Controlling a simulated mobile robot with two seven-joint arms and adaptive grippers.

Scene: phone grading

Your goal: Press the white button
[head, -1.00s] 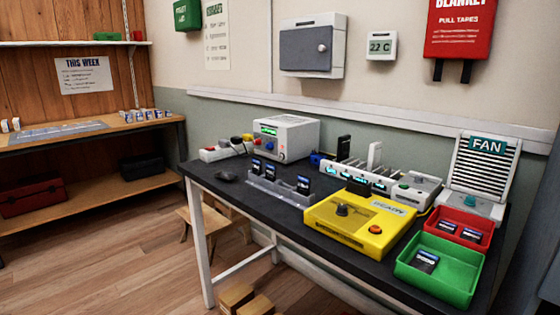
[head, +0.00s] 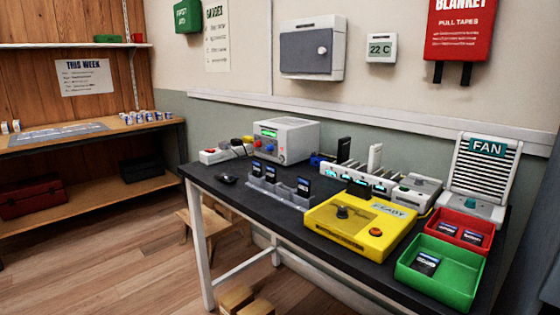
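No button that is clearly white can be made out at this size. The yellow box (head: 362,226) on the dark bench has a black knob, an orange-red button (head: 375,232) and a small panel that seems to read READY. The grey-white instrument (head: 287,139) has a lit green display with red and blue knobs. The fan (head: 485,170) has a teal knob on its base. Neither of my grippers shows in the head view.
A green tray (head: 478,290) and a red tray (head: 483,221) hold small dark phones at the bench's right. A grey rack (head: 272,190) holds several phones upright. A power strip with plugs (head: 212,155) lies at the back left.

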